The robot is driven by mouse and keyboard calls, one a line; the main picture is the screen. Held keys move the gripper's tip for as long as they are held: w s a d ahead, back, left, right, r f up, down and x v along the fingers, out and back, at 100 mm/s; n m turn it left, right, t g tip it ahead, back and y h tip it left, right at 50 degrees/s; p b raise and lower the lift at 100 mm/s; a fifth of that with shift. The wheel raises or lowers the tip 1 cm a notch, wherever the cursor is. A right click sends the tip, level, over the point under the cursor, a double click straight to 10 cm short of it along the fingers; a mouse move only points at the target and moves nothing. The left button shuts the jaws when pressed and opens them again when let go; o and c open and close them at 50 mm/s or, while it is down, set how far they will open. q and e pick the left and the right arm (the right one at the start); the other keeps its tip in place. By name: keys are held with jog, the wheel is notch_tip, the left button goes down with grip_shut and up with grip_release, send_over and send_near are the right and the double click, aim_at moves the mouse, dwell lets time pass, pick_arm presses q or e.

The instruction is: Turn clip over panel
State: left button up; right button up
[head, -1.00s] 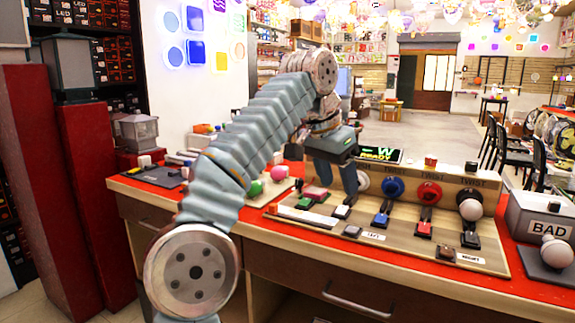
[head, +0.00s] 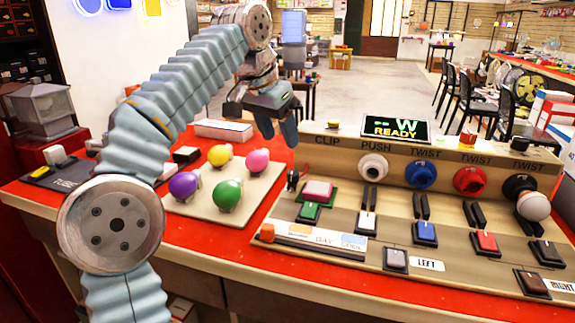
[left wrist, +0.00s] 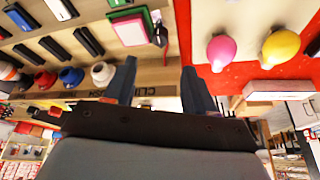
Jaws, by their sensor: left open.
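The wooden panel (head: 330,158) carries the labels CLIP, PUSH and several TWIST. White, blue, red and black sockets sit along it, and a white bulb (head: 533,206) is at the black one. The CLIP label (head: 327,141) is at the panel's left end. A small dark clip-like item with red (head: 292,179) stands below it; it also shows in the left wrist view (left wrist: 160,33). My left gripper (head: 278,133) is open and empty, at the panel's left end. Its two fingers (left wrist: 158,68) point toward the panel in the wrist view. My right gripper is not in view.
A pale board (head: 205,208) holds yellow, pink, purple and green bulbs. A READY screen (head: 395,128) stands behind the panel. Colored switches, including a blue one (head: 425,233), line the sloping base. Red tabletop (head: 215,265) is bare in front of the bulb board.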

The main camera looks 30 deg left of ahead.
aim_at(292, 172)
pick_arm(q)
jog(key=b+x, duration=0.2)
jog(key=x, duration=0.8)
jog(key=shift+w+d+f, duration=0.1)
jog(key=shift+w+f, duration=0.1)
jog(key=shift+f, duration=0.15)
jog(key=shift+c, duration=0.4)
grip_shut()
